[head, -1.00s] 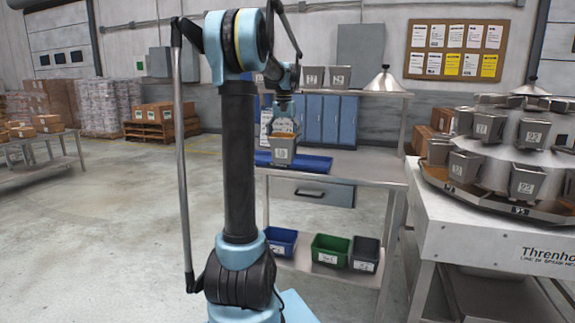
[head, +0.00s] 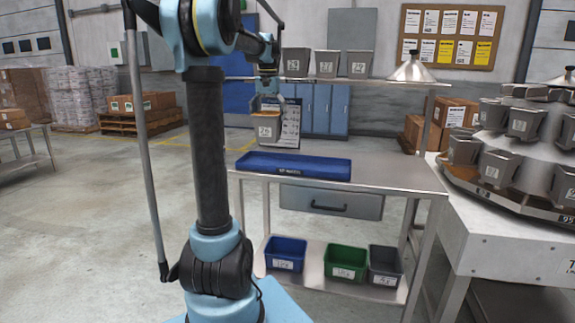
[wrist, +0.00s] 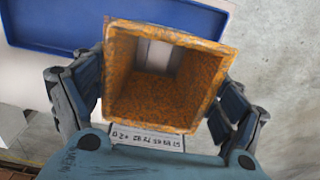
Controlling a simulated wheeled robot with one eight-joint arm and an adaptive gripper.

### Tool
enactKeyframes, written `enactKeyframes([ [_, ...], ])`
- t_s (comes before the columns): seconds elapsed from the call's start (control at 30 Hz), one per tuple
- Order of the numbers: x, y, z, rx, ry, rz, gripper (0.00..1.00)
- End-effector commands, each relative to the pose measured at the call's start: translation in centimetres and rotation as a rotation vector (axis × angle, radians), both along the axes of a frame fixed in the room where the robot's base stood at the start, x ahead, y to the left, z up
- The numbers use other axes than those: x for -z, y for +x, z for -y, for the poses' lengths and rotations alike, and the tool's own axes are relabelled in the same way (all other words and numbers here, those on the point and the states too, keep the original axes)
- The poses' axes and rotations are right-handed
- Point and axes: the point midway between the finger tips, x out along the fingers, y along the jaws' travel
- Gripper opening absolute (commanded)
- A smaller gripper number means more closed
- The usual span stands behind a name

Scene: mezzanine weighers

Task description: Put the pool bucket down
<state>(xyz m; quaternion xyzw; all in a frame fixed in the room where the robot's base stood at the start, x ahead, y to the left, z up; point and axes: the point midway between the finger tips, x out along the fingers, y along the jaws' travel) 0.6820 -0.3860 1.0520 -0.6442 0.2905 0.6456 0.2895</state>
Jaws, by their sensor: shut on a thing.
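The pool bucket is a grey bucket (head: 267,130) with a numbered label, held upright in my gripper (head: 268,102). The gap between bucket and tray is hard to judge.
Several grey buckets (head: 327,64) and a metal cone (head: 411,69) stand on the bench's upper shelf (head: 385,82). Blue (head: 286,254), green (head: 346,263) and grey bins (head: 385,266) sit on the lower shelf. A round weigher (head: 500,170) with buckets stands at the right. The worktop (head: 390,175) right of the tray is bare.

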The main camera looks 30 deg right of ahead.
Motion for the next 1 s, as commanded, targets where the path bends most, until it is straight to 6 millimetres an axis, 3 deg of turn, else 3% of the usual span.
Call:
enactKeyframes([
  [0.13, 1.0, -0.3, 0.5, 0.008, 0.000, 0.000, 0.48],
  [0.4, 5.0, -0.8, 1.2, 0.019, 0.000, 0.000, 0.48],
  [0.67, 6.6, -0.9, 1.4, 0.022, 0.000, 0.000, 0.48],
  [1.0, 10.0, -0.9, 1.4, 0.021, 0.000, 0.000, 0.48],
])
